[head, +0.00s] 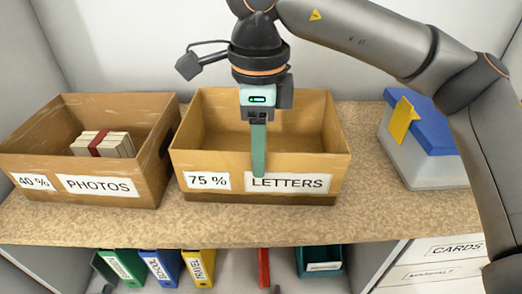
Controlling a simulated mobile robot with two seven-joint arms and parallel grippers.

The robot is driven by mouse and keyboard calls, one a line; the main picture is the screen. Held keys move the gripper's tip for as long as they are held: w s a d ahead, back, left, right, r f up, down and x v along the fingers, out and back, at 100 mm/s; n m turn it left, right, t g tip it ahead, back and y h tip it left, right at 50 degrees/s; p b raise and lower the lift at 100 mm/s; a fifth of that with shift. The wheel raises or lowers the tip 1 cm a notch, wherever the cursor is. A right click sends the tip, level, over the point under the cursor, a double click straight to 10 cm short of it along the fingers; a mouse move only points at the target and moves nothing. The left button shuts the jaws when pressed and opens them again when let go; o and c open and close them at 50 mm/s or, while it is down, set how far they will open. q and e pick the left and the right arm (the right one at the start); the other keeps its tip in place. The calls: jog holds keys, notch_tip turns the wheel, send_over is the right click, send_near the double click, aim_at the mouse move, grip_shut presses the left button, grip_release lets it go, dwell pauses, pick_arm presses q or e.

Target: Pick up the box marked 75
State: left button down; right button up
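The box marked 75 % (187,163) is an open brown cardboard box, also labelled LETTERS, standing on the speckled shelf board. Its visible interior looks empty. My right gripper (258,165) points down at the middle of its front wall. My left gripper is not in view.
A box marked 40 % PHOTOS (150,160), with a bundle of photos (103,144), stands close on the left. Several binders (198,266) and drawers (435,262) are below the shelf board (100,227).

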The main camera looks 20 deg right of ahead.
jog(key=f, duration=0.5)
jog(key=shift+s+a+f+b, duration=0.15)
jog(key=shift+s+f+b, duration=0.15)
jog(key=shift+s, duration=0.05)
jog(key=shift+c, duration=0.2)
grip_shut()
dwell(1.0)
